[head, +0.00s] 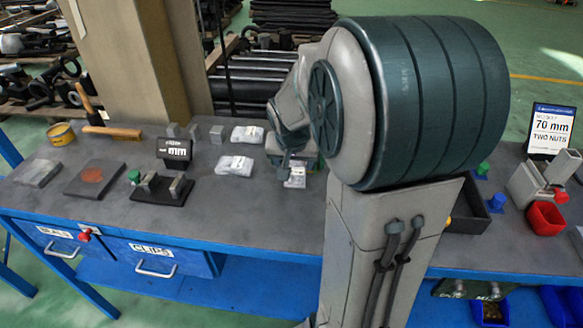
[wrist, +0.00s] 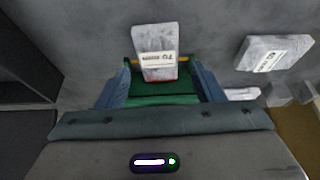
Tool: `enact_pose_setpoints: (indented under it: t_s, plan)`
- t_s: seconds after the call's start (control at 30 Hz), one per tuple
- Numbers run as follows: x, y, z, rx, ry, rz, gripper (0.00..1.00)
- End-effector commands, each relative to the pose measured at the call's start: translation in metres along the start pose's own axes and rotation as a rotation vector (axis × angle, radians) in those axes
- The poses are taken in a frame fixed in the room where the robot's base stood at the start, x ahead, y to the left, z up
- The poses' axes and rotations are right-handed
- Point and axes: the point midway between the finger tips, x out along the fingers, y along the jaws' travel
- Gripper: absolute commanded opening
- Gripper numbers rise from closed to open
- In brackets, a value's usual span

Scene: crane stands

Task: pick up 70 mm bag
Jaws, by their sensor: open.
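A small clear bag with a white label reading "70" (wrist: 155,45) lies on the grey bench top in the wrist view. Its near end is between the fingers of my gripper (wrist: 157,72), which is open, with a gap on each side of the bag. In the head view my gripper (head: 292,162) is low over the bench, and part of the bag (head: 296,179) shows just below it. My arm hides much of this spot.
Two similar bags (head: 247,134) (head: 235,165) lie to the left; one (wrist: 275,52) shows right in the wrist view.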

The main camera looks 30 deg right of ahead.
Motion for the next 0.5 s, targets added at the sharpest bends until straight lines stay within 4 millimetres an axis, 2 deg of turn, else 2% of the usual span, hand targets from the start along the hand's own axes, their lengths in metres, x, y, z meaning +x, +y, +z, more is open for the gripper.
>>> enact_pose_setpoints:
  t_s: [0.27, 0.5]
  plan:
    - [0.019, 0.001, -0.001, 0.000, -0.003, 0.000, 0.61]
    - [0.051, 0.003, -0.003, -0.001, -0.003, 0.000, 0.61]
